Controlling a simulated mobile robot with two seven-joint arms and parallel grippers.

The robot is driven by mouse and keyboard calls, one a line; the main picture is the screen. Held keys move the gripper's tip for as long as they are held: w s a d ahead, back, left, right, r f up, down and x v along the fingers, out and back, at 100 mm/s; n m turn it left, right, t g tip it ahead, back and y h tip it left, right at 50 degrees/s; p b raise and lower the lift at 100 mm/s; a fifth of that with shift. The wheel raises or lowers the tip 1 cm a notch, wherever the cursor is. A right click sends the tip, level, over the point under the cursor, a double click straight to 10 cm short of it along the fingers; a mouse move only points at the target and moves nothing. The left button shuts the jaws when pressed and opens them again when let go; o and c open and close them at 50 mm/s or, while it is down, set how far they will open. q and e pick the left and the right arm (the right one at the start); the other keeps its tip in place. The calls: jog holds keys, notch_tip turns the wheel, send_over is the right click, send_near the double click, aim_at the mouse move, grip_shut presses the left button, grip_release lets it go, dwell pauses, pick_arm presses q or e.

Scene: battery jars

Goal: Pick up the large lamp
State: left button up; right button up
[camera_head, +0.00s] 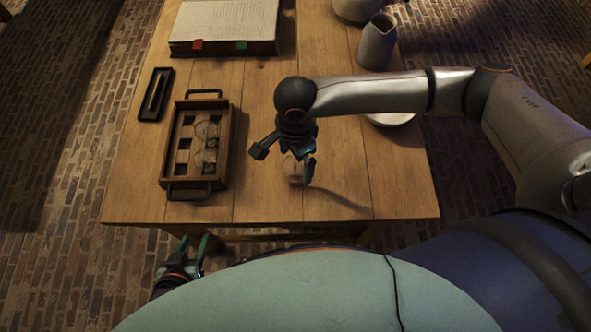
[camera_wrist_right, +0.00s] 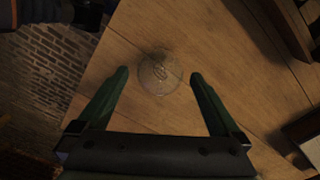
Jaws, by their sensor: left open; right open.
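A large clear round lamp (camera_wrist_right: 159,73) rests on the wooden table; in the head view the lamp (camera_head: 294,169) shows partly behind my right gripper. My right gripper (camera_head: 283,160) is open above the table at the lamp. In the right wrist view its two green fingers (camera_wrist_right: 158,78) are spread, one on each side of the lamp. My left gripper (camera_head: 192,250) is open and empty, low in front of the table's near edge.
A wooden tray (camera_head: 226,147) with black handles and glass items in it stands left of my right gripper. A black holder (camera_head: 155,94), a thick book (camera_head: 225,48), a grey jug (camera_head: 377,43) and a white dish (camera_head: 388,120) are also on the table. The table's near right area is clear.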

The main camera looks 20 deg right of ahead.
jog(key=c, duration=1.5)
